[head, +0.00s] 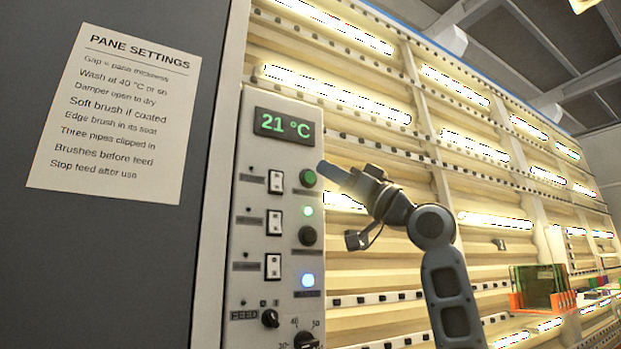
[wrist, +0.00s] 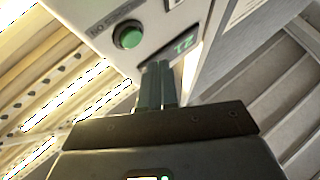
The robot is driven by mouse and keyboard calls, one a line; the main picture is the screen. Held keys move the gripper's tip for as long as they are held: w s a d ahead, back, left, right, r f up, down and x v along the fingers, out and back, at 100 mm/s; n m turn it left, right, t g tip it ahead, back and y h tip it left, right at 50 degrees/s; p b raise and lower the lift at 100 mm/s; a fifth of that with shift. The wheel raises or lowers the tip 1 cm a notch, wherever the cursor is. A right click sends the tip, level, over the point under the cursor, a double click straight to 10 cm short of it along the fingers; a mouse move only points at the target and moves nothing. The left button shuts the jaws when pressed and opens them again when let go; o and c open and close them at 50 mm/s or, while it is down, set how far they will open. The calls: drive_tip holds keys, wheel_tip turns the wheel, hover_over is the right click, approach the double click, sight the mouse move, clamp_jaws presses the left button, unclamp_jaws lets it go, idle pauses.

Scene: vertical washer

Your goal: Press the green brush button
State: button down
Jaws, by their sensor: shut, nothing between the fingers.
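The control panel (head: 262,160) stands upright with a green round button (head: 308,178) near its upper right, below the display (head: 284,125) reading 21 °C. The same green button (wrist: 127,36) shows in the wrist view, left of my fingertips. Its label there is only partly legible. My gripper (head: 328,172) is shut and empty, its tips close to the right of the green button in the head view. In the wrist view my gripper (wrist: 158,70) points at the panel between the button and the display. I see no clear contact with the button.
Below the green button are a small lit green lamp (head: 308,211), a black button (head: 307,236) and a lit blue lamp (head: 307,281). White rocker switches (head: 273,222) line the panel's left. A FEED knob (head: 270,318) is lower. A settings sheet (head: 115,112) hangs at left.

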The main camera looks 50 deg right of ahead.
drive_tip(key=shift+s+a, duration=0.2)
drive_tip(key=shift+s, duration=0.5)
drive_tip(key=shift+s+a, duration=0.2)
drive_tip(key=shift+s, duration=0.45)
